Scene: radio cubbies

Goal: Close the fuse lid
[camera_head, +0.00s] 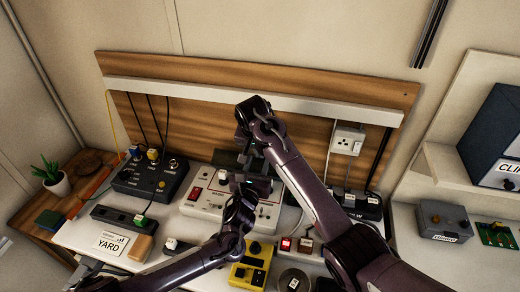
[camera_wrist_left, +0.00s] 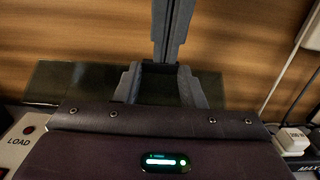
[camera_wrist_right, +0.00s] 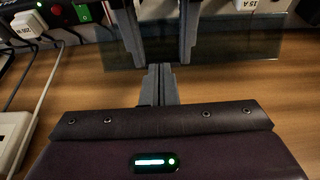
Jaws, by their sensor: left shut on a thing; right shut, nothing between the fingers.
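The fuse lid (camera_head: 226,158) is a dark see-through panel raised at the back of the white radio unit (camera_head: 212,207). It also shows in the left wrist view (camera_wrist_left: 60,82) and the right wrist view (camera_wrist_right: 235,50). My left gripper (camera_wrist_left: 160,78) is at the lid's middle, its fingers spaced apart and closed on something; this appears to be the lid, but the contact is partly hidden. My right gripper (camera_wrist_right: 160,75) is shut and empty. It reaches down from behind the lid, its tips close to the left fingers; whether they touch is unclear.
A black box with knobs (camera_head: 150,177) stands left of the unit. A white socket (camera_head: 347,140) and cables hang on the wooden back panel (camera_head: 200,85).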

